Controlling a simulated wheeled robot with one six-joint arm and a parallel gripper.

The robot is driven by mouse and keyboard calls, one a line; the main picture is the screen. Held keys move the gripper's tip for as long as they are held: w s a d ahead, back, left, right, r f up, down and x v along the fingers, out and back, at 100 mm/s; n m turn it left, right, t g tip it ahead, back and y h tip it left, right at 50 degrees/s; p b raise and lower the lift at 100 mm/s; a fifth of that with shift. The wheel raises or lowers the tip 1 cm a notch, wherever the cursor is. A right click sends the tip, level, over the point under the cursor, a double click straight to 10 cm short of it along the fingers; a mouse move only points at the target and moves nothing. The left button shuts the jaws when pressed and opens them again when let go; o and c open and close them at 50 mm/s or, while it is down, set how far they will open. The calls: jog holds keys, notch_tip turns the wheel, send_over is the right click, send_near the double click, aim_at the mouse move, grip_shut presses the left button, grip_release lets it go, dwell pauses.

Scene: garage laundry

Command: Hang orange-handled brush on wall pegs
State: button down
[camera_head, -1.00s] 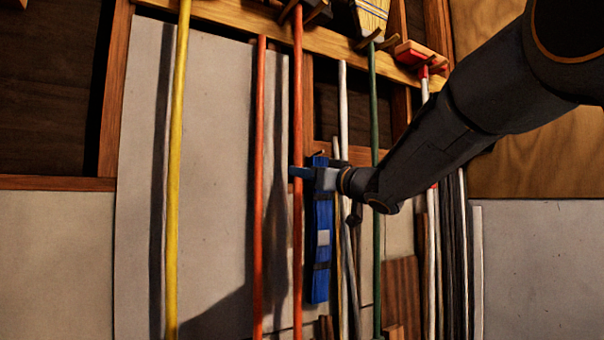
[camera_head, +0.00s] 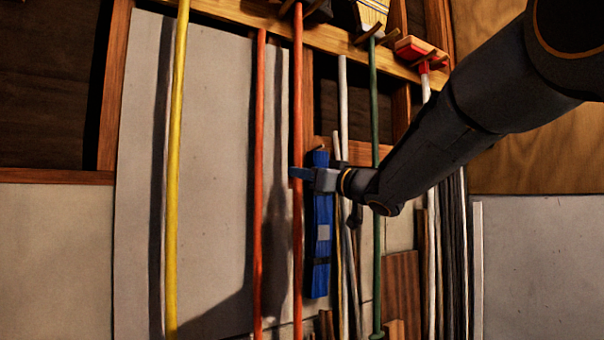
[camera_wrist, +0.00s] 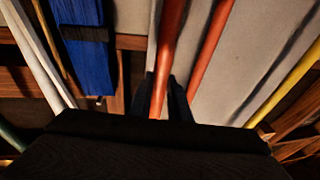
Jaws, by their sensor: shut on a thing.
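The orange handle (camera_head: 298,110) stands nearly upright in front of the wall. My gripper (camera_head: 299,173) is shut around it at mid-height in the head view. In the wrist view, the dark fingers of my gripper (camera_wrist: 167,95) lie on both sides of the orange handle (camera_wrist: 166,60). A dark brush head (camera_head: 319,11) shows at the handle's top, partly cut off by the picture edge. Wooden pegs (camera_head: 286,7) stick out from the wooden rail (camera_head: 225,16) beside it. Whether the head rests on the pegs is unclear.
A second orange pole (camera_head: 259,180) and a yellow pole (camera_head: 174,180) stand to the left. A blue folded thing (camera_head: 320,215) hangs close right of the handle. A white pole (camera_head: 343,110), a green pole (camera_head: 374,120) and a red-headed tool (camera_head: 424,67) are further right.

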jog(key=c, duration=1.6)
grip_release()
jog(key=shift+b+v, duration=1.6)
jog(key=shift+v, duration=2.35)
